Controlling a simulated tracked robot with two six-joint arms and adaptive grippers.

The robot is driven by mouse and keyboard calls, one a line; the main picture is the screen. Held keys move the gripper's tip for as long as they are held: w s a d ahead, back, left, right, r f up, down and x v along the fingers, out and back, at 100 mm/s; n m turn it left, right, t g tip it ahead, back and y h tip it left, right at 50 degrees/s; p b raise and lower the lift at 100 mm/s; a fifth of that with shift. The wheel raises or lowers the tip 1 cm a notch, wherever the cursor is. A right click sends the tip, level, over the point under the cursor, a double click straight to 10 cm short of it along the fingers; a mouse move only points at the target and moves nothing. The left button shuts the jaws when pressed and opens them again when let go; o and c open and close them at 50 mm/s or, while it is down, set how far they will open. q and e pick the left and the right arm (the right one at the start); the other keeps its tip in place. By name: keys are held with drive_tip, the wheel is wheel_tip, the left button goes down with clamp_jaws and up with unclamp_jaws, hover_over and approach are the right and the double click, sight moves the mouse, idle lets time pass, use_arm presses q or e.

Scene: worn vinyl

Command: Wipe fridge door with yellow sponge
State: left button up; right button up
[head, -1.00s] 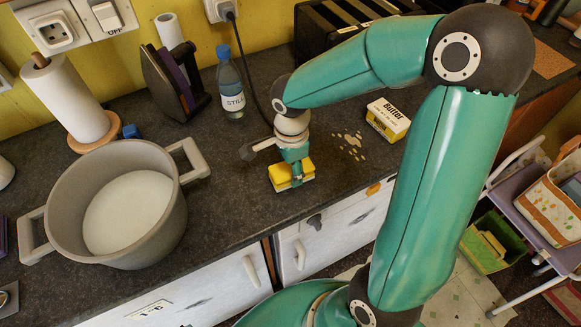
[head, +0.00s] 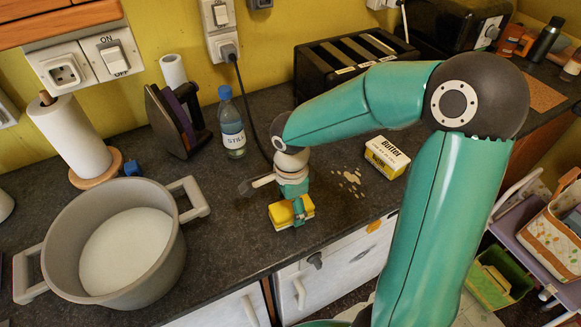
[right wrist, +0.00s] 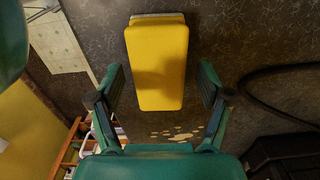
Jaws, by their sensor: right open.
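The yellow sponge (head: 282,215) with a pale layer lies on the dark worktop near its front edge. It also shows in the right wrist view (right wrist: 157,65). My right gripper (head: 298,207) is over the sponge and partly hides it in the head view. In the right wrist view my right gripper (right wrist: 159,90) is open, with a finger on each side of the sponge and a visible gap on both sides. My left gripper is not in view. White door fronts (head: 345,265) show below the worktop; I cannot tell whether one is the fridge door.
A grey pot (head: 60,235) stands left of the sponge. A butter pack (head: 387,157) and pale spilled flecks (head: 349,182) are to the right. Bare worktop surrounds the sponge.

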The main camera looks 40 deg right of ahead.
wheel_tip(320, 180, up, 4)
drive_tip(key=shift+w+d+f+b, duration=0.1)
drive_tip(key=shift+f+b, duration=0.1)
drive_tip(key=shift+b, duration=0.4)
wheel_tip(320, 180, up, 12)
